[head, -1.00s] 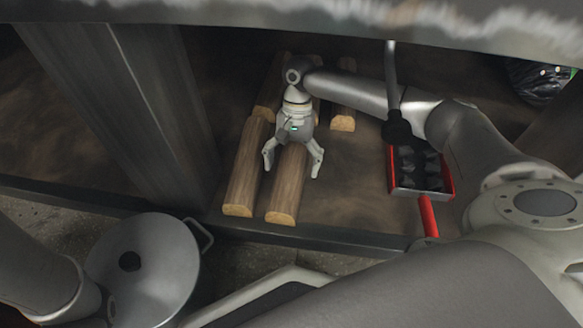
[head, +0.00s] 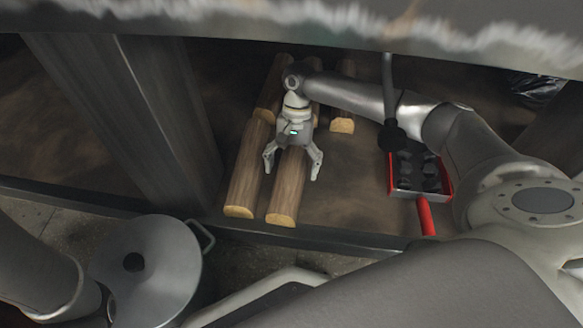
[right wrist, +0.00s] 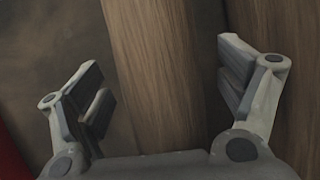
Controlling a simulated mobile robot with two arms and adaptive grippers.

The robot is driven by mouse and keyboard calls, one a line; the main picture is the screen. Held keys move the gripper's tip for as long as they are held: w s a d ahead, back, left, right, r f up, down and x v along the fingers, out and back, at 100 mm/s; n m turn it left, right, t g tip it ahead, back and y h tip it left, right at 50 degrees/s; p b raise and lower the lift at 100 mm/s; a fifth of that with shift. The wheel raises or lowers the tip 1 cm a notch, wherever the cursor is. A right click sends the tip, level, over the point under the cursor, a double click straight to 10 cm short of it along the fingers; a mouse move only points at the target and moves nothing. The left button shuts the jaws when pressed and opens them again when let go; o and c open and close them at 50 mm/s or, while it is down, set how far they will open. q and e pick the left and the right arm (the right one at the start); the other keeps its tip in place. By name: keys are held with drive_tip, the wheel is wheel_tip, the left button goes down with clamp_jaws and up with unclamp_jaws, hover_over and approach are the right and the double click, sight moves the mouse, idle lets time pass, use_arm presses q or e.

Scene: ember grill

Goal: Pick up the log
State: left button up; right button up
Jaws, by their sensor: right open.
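Several cut logs lie on the brown shelf floor in the head view. The front middle log (head: 286,196) points toward me, with its pale cut end at the near side. A second log (head: 246,180) lies just left of it. My right gripper (head: 293,172) is open above the front middle log, one finger on each side of it. In the right wrist view that log (right wrist: 152,70) runs between the two open fingers (right wrist: 160,95), and the second log (right wrist: 268,25) is beside and behind the right finger. I cannot tell whether the fingers touch either log. My left gripper is not in view.
More logs (head: 342,122) lie farther back. A red tray (head: 447,178) of black lumps with a red handle stands at right. A metal pillar (head: 130,110) rises at left, a grey edge crosses the top, and a lidded pot (head: 150,262) stands at lower left.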

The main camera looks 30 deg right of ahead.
drive_tip(key=shift+f, duration=0.1)
idle(0.5)
drive_tip(key=shift+c, duration=0.4)
drive_tip(key=c, duration=1.7)
drive_tip(key=shift+o, duration=0.2)
